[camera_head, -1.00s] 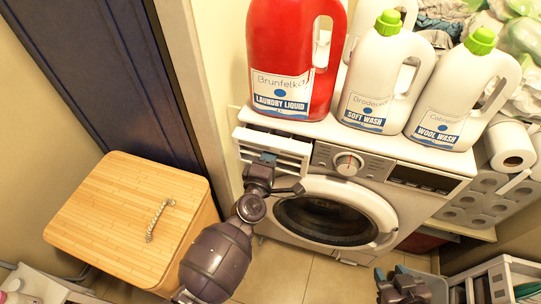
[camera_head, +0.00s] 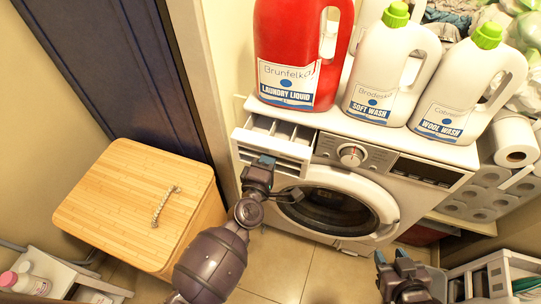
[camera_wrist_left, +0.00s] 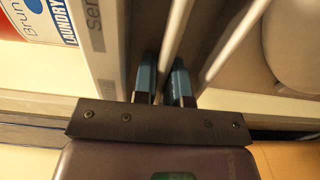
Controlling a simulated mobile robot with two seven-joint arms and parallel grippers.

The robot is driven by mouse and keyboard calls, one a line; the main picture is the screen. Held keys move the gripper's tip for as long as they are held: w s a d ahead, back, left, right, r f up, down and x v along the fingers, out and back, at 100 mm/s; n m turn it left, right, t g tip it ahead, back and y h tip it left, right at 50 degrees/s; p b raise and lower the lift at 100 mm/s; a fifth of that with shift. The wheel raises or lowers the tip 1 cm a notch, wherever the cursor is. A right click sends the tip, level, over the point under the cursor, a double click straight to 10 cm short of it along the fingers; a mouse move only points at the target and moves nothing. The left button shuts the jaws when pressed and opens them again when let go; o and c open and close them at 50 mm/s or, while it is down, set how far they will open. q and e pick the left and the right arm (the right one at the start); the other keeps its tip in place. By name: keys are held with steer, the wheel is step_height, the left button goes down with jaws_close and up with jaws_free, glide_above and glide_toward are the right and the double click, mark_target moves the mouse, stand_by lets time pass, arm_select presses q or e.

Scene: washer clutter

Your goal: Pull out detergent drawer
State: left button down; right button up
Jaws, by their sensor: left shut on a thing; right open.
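The detergent drawer (camera_head: 275,147) is at the top left of the white washing machine (camera_head: 335,180). It is pulled part way out, and its inner compartments show from above. My left gripper (camera_head: 262,160) is at the drawer front, shut on it. In the left wrist view the two blue fingertips (camera_wrist_left: 163,85) are close together around a thin pale edge of the drawer front. My right gripper (camera_head: 393,262) is open and empty at the lower right, in front of the washer and apart from it.
A red detergent jug (camera_head: 300,50) and two white bottles with green caps (camera_head: 390,65) stand on the washer. A wooden-lidded hamper (camera_head: 135,205) stands at the left. The round washer door (camera_head: 330,212) is shut. Paper rolls (camera_head: 510,140) and a shelf cart (camera_head: 495,275) are at the right.

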steer(key=shift+s+d+f, duration=0.1)
steer(key=shift+s+f, duration=0.15)
arm_select(q)
steer(key=shift+s, duration=0.1)
steer(key=shift+v, duration=2.15)
arm_select(e)
steer(key=shift+w+r, duration=0.15)
steer(key=shift+r, duration=0.35)
arm_select(q)
steer(key=shift+s+a+p, duration=0.1)
steer(key=shift+p, duration=0.2)
arm_select(e)
steer(key=shift+w, duration=0.1)
